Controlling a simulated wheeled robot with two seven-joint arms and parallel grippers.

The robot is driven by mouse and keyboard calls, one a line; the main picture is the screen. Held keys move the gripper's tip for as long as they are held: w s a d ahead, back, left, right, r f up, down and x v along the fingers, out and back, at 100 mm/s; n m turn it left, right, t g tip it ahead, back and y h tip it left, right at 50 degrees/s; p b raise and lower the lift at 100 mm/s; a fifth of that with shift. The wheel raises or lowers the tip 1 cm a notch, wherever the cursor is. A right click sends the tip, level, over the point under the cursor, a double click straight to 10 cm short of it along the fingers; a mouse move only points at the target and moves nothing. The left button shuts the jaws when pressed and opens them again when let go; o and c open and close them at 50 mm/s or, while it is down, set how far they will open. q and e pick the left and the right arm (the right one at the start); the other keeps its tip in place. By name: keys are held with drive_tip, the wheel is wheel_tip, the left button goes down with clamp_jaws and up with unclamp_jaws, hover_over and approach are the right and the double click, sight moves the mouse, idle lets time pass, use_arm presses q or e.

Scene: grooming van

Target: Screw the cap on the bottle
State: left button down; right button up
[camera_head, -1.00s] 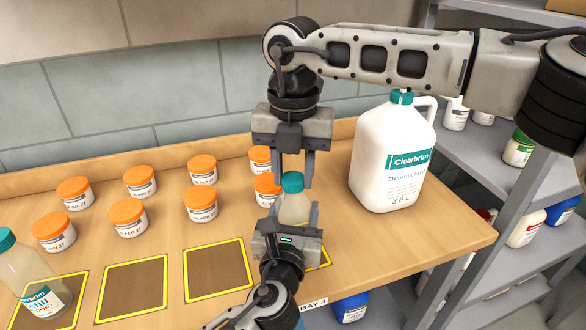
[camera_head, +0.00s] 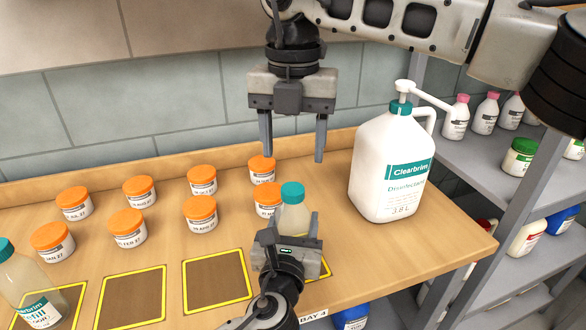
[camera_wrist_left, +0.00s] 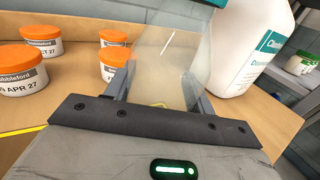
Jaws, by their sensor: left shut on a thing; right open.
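A clear bottle (camera_head: 292,217) stands upright near the right end of the table, with a teal cap (camera_head: 293,192) sitting on its mouth. My left gripper (camera_head: 290,228) is shut on the bottle's body from the front. In the left wrist view the bottle (camera_wrist_left: 165,65) shows between the fingers and its top is cut off by the frame. My right gripper (camera_head: 292,150) is open and empty above the cap, fingers pointing down, clear of it. How tightly the cap sits cannot be told.
A large white Clearbrim jug (camera_head: 392,165) with a pump stands right of the bottle. Several orange-lidded jars (camera_head: 201,213) stand to the left. Another teal-capped bottle (camera_head: 35,290) is at the far left. Yellow-edged squares (camera_head: 217,281) line the front. A grey shelf (camera_head: 480,155) stands at right.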

drive_tip(key=shift+r, duration=2.4)
use_arm(q)
drive_tip(key=shift+c, duration=2.2)
unclamp_jaws()
drive_tip(key=shift+s, duration=0.1)
